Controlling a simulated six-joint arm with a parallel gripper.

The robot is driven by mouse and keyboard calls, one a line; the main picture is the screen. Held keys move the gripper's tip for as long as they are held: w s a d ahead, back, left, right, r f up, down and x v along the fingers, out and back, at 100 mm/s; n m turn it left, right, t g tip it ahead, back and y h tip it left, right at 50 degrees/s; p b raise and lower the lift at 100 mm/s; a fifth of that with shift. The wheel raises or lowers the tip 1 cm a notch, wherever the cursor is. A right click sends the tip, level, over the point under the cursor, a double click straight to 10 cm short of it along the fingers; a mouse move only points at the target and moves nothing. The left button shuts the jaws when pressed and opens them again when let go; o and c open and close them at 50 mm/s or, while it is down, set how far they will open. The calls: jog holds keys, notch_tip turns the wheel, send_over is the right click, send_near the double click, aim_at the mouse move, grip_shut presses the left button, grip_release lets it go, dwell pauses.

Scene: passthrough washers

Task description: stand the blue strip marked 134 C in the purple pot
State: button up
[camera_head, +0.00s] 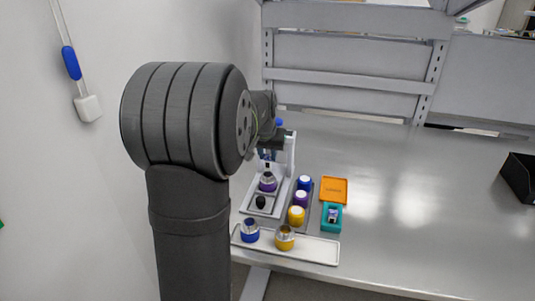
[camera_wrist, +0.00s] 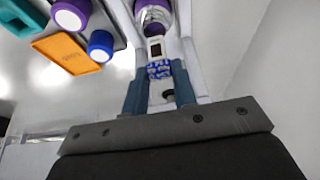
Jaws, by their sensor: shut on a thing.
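My gripper (camera_wrist: 158,76) is shut on a blue piece with white markings, which I take to be the blue strip (camera_wrist: 159,70); its marking is too small to read. In the head view my gripper (camera_head: 271,143) is partly hidden by my arm, above the back of the white stand. The purple pot (camera_head: 267,182), with a metal rim, stands upright on that stand, in front of and below my gripper. The pot also shows at the top edge of the wrist view (camera_wrist: 153,14). I cannot tell whether the strip touches the stand.
The white stand (camera_head: 288,165) has a tall back post and a black knob (camera_head: 260,202). Blue (camera_head: 304,183), purple (camera_head: 301,198) and yellow (camera_head: 296,215) lidded pots stand to its right, beside an orange tray (camera_head: 334,190) and teal holder (camera_head: 332,217). Open blue (camera_head: 250,231) and yellow (camera_head: 285,239) pots are in front.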

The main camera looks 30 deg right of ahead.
aim_at(268, 164)
jog(key=shift+f, duration=1)
jog(key=shift+f, duration=0.2)
jog(key=shift+f, duration=0.4)
jog(key=shift+f, duration=0.1)
dwell(0.5)
jog(key=shift+f, duration=0.6)
jog(key=o, duration=1.4)
jog(key=shift+o, duration=0.2)
jog(key=shift+r, duration=0.1)
